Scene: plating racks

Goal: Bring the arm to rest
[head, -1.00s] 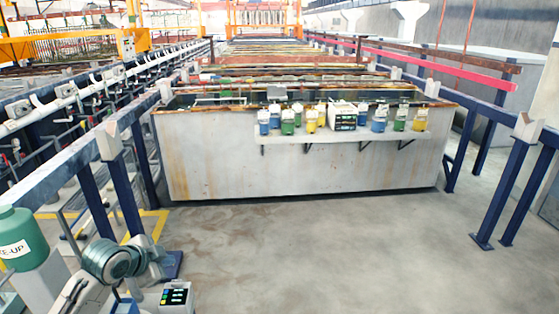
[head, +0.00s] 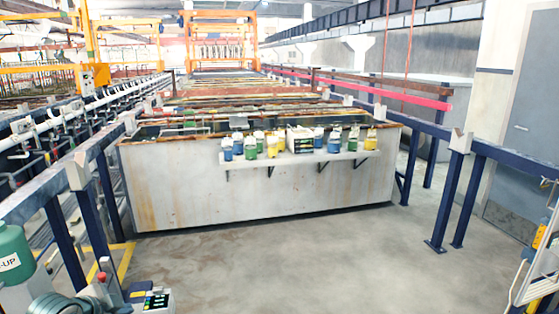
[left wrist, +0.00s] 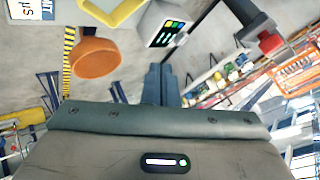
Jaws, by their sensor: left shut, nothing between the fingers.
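My left arm (head: 60,304) shows only at the bottom left edge of the head view, cut off by the frame. Its fingers cannot be made out there. In the left wrist view my left gripper (left wrist: 161,85) has its two dark blue fingers together, with nothing between them. My right arm and gripper are in neither view.
A long grey tank (head: 260,184) stands ahead, with a shelf (head: 300,158) of several small bottles on its front. A green jug (head: 12,250) and a small keypad box (head: 157,302) are at lower left. Blue railings flank the clear floor (head: 300,265).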

